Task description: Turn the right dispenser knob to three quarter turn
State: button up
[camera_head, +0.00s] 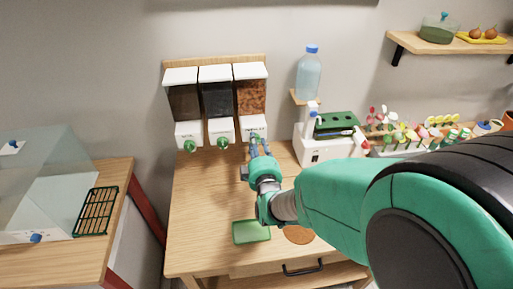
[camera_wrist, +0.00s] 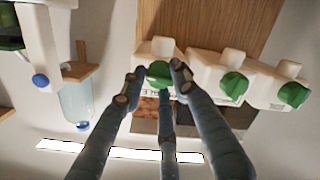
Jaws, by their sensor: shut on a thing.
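Three wall dispensers with white lids and bases hang side by side. The right dispenser (camera_head: 251,95) holds reddish-brown contents. My gripper (camera_head: 256,139) reaches up to its white base, and its knob is hidden there in the head view. In the wrist view, which is upside down, the green right knob (camera_wrist: 158,73) sits between the fingers of my gripper (camera_wrist: 156,76), which is shut on it. I cannot tell the knob's turn angle. The left knob (camera_head: 190,146) and middle knob (camera_head: 222,143) are green and untouched.
A blue-capped bottle (camera_head: 309,75) stands on a bracket right of the dispensers, above a white machine (camera_head: 319,143). A green tray (camera_head: 251,232) and a brown round mat (camera_head: 299,235) lie on the wooden table (camera_head: 205,210). The table's left part is clear.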

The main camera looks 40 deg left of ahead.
jog(key=m, duration=0.7)
jog(key=m+y, duration=0.1)
jog(key=m, duration=0.6)
jog(key=m+y, duration=0.1)
jog(key=m, duration=0.6)
jog(key=shift+w+d+r, duration=0.1)
jog(key=shift+w, duration=0.15)
jog(key=m+t, duration=0.1)
jog(key=m, duration=0.7)
jog(key=shift+m, duration=0.4)
jog(key=shift+d+f+m+h, duration=0.1)
jog(key=shift+f+m+h, duration=0.05)
jog(key=shift+m, duration=0.8)
jog(key=shift+f+m+h, duration=0.15)
jog(key=shift+m, duration=0.8)
jog(key=shift+f, duration=0.1)
